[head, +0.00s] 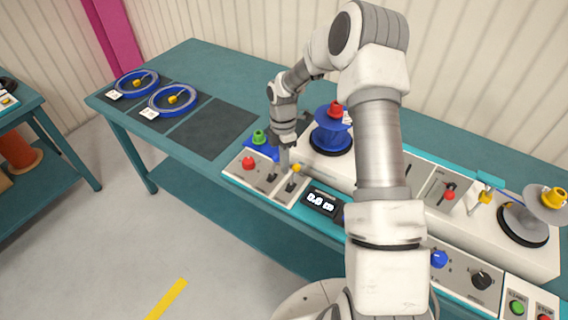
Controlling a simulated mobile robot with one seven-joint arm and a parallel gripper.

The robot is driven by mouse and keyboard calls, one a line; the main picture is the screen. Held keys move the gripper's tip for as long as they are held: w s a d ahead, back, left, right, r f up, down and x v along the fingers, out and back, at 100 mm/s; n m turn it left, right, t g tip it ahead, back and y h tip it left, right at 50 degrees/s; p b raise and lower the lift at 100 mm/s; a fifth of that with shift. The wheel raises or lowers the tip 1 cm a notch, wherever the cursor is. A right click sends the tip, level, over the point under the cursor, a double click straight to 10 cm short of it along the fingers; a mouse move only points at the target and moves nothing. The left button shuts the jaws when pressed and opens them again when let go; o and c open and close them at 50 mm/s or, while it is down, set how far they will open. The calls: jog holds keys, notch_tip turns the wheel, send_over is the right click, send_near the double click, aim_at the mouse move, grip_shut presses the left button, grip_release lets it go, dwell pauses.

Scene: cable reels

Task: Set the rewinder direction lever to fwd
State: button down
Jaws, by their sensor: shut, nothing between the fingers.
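The rewinder's control panel (262,184) is on the near edge of the long teal bench. It carries a red knob (249,163), a small dark lever (271,177) and a yellow-tipped lever (296,169). The panel labels are too small to read, so I cannot tell which lever sets direction or which way is fwd. My gripper (285,165) points down over the panel, shut and empty. Its tip is between the dark lever and the yellow-tipped lever, close to both. I cannot tell whether it touches either one.
A blue reel with a red knob (335,110) stands behind the panel. A digital display (321,202) is to its right. My arm hides the bench's middle. A grey reel (525,222) and start and stop buttons (517,308) are at right. Blue cable coils (172,99) lie at back left.

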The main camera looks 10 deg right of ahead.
jog(key=shift+p+v, duration=0.4)
jog(key=shift+v, duration=0.4)
jog(key=shift+s, duration=0.15)
jog(key=v, duration=1.7)
jog(key=shift+r+b, duration=0.25)
jog(key=shift+b, duration=0.15)
